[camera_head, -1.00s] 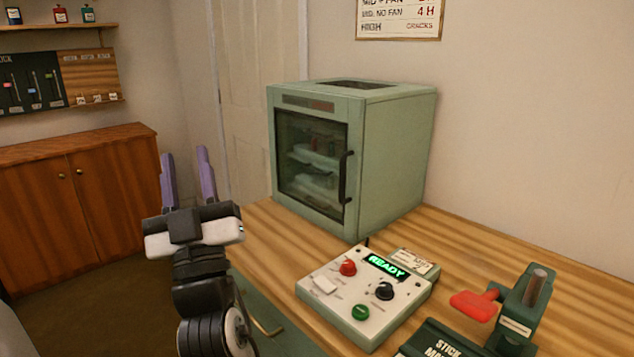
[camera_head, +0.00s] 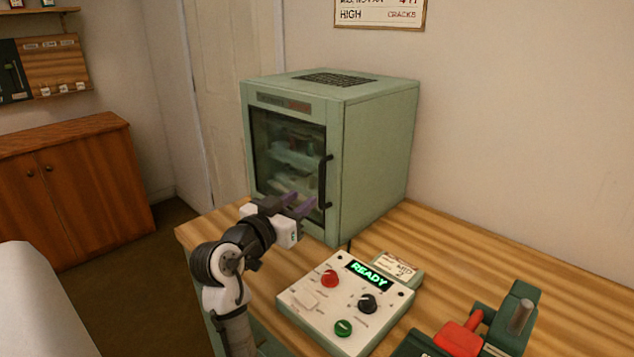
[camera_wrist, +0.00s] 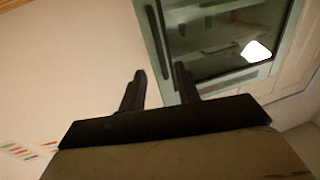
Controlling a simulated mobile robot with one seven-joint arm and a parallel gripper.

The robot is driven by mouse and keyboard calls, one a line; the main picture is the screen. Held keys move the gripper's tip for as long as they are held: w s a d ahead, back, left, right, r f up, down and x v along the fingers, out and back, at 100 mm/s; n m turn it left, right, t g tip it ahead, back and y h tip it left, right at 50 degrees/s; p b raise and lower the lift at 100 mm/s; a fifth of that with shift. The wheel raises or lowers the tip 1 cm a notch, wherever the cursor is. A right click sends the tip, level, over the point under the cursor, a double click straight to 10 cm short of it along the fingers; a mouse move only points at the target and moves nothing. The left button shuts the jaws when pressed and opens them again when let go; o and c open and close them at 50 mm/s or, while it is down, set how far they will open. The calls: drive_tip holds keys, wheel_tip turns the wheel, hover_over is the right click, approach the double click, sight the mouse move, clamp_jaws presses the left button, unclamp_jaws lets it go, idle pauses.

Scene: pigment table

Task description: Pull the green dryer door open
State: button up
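The green dryer (camera_head: 375,150) stands on the wooden table with its glass door (camera_head: 285,145) shut. A dark vertical handle (camera_head: 324,181) is on the door's right side. My gripper (camera_head: 301,204) is in front of the lower door, its purple fingers pointing toward the handle's lower end. In the wrist view, the two fingers (camera_wrist: 160,85) are apart with nothing between them. The dark handle (camera_wrist: 152,42) shows beyond the fingertips, roughly in line with the gap. The fingers do not appear to touch it, though the exact distance is hard to tell.
A control box (camera_head: 345,305) with a lit READY display sits on the table in front of the dryer. A green device with a red lever (camera_head: 460,338) is at the lower right. A wooden cabinet (camera_head: 75,190) stands at the left. The floor before the dryer's left side is clear.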

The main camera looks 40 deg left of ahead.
sight(320, 185)
drive_tip(key=w, duration=0.2)
drive_tip(key=w+p, duration=0.1)
drive_tip(key=w, duration=0.2)
drive_tip(key=w+a, duration=0.1)
drive_tip(key=w, duration=0.1)
drive_tip(key=shift+w+p, duration=0.2)
drive_tip(key=shift+p, duration=0.15)
clamp_jaws()
